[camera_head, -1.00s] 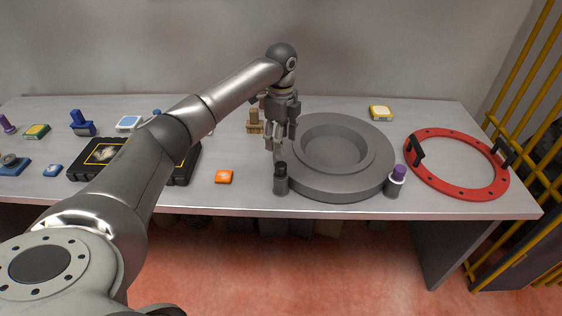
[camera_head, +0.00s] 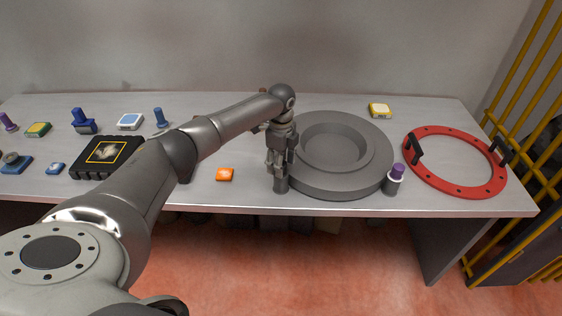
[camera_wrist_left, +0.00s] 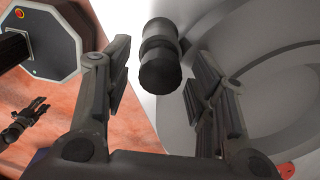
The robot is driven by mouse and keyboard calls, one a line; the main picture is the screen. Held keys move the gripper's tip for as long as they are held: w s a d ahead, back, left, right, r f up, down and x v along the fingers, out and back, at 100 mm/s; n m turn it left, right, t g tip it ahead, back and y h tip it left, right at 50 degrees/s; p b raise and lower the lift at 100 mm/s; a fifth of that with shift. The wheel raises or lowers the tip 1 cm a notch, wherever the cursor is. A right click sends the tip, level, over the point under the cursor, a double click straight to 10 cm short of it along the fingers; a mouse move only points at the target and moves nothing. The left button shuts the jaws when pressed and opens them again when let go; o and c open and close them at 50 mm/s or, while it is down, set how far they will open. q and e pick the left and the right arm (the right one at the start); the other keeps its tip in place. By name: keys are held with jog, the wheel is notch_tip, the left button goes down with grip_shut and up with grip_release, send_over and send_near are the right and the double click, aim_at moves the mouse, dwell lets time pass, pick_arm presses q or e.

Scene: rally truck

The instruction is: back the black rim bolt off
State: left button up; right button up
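The black rim bolt (camera_wrist_left: 160,62) stands upright in a grey holder (camera_head: 281,187) at the front left edge of the grey wheel rim (camera_head: 312,180). My left gripper (camera_head: 278,170) is directly above it, pointing down. In the left wrist view its two fingers are apart, with the bolt's dark head between them; I cannot see contact. In the head view the fingers hide the bolt's top. A second bolt with a purple top (camera_head: 397,172) stands at the rim's front right. What looks like my right gripper (camera_wrist_left: 38,108) shows small in the left wrist view, over the floor.
A red ring with black handles (camera_head: 455,188) lies to the right. A yellow block (camera_head: 380,111) lies behind the rim. Yellow bars (camera_head: 515,120) stand at the right.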

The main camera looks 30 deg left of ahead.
pick_arm(q)
jog(key=c, duration=0.9)
jog(key=shift+o, duration=0.2)
jog(key=shift+d+r+n+p, duration=0.1)
jog(key=shift+r+n+p, duration=0.1)
jog(key=shift+n+p, duration=1.55)
jog(key=n+p, duration=0.3)
jog(key=n, duration=0.2)
jog(key=shift+n, duration=0.25)
jog(key=n+p, duration=0.3)
jog(key=n, duration=0.3)
jog(key=shift+f, duration=0.1)
jog(key=n+p, duration=0.1)
jog(key=n, duration=0.2)
jog(key=shift+n+p, duration=0.3)
jog(key=shift+f+n+p, duration=0.1)
jog(key=shift+n+p, duration=0.3)
jog(key=shift+n, duration=1)
jog(key=o, duration=1)
